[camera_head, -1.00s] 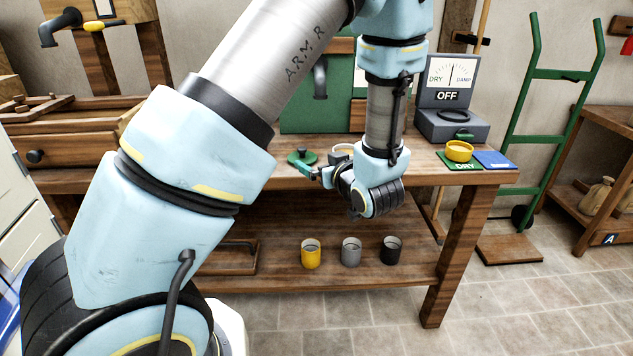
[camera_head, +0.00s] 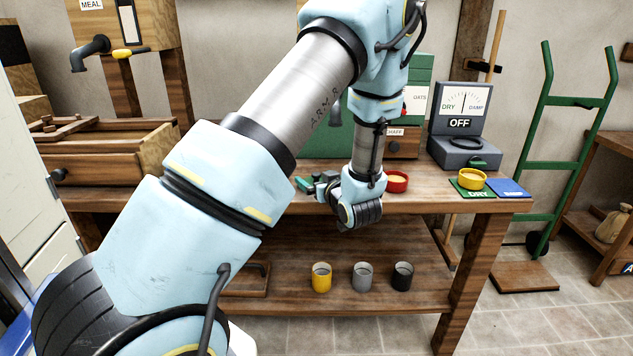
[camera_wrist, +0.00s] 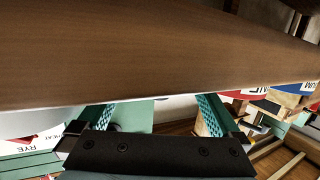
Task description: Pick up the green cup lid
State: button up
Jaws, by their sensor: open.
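I cannot make out the green cup lid in either current view; my forearm covers part of the bench top (camera_head: 425,197) where it could lie. My gripper (camera_head: 308,186) is low at the bench's front part, left of a red cup (camera_head: 396,182) with pale yellow contents. In the wrist view my gripper (camera_wrist: 155,108) has its two teal fingers wide apart, with no held object visible between them. A broad brown wooden surface fills the upper part of that view, close to the fingertips.
A yellow cup (camera_head: 472,179) stands on the green DRY mat (camera_head: 470,192), beside a blue mat (camera_head: 509,188). The grey meter box (camera_head: 462,140) reads OFF. Yellow (camera_head: 321,278), grey (camera_head: 362,277) and black (camera_head: 402,276) cups stand on the lower shelf. A green hand truck (camera_head: 560,165) stands right.

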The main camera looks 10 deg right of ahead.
jog(key=shift+c, duration=0.4)
jog(key=shift+f, duration=0.2)
grip_shut()
jog(key=shift+s, duration=0.1)
